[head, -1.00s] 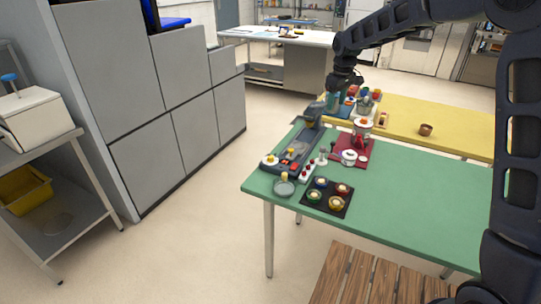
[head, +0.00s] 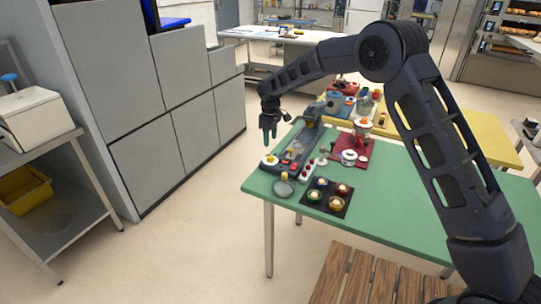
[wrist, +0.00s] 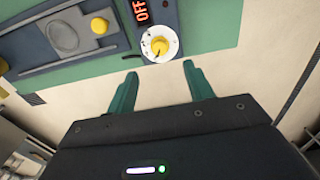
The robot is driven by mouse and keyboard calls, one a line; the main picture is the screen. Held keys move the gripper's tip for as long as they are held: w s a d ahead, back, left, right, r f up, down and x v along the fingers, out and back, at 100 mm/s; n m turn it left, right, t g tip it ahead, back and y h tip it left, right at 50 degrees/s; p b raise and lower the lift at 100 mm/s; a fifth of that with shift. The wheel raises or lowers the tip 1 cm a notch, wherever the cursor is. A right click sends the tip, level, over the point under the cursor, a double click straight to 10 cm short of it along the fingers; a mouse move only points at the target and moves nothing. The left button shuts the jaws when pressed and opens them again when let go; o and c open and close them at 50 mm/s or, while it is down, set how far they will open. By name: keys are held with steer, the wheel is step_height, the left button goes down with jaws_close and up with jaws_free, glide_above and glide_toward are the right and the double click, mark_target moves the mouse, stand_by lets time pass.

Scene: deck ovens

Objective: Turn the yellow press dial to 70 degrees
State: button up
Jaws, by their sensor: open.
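The yellow press dial (wrist: 159,44) has a yellow centre on a white marked ring, beside a display reading OFF in red. In the head view the dial (head: 270,160) sits at the left front corner of the dark press (head: 297,150). My gripper (wrist: 160,72) is open and empty. Its two green fingers are spread, with their tips just short of the dial in the wrist view and no contact visible. In the head view my gripper (head: 270,133) hangs fingers down, above and behind the dial, near the table's left edge.
A second yellow knob (wrist: 99,25) stands near a round plate in the wrist view. Red-topped pieces (head: 305,168) and a black tray (head: 327,196) of several coloured cups lie nearby. The green table (head: 420,200) is clear on its right. Grey cabinets (head: 190,120) stand left.

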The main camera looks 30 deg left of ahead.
mark_target(270, 157)
step_height(270, 157, down, 9)
steer(key=shift+f, duration=0.15)
steer(key=shift+c, duration=0.2)
steer(key=c, duration=0.9)
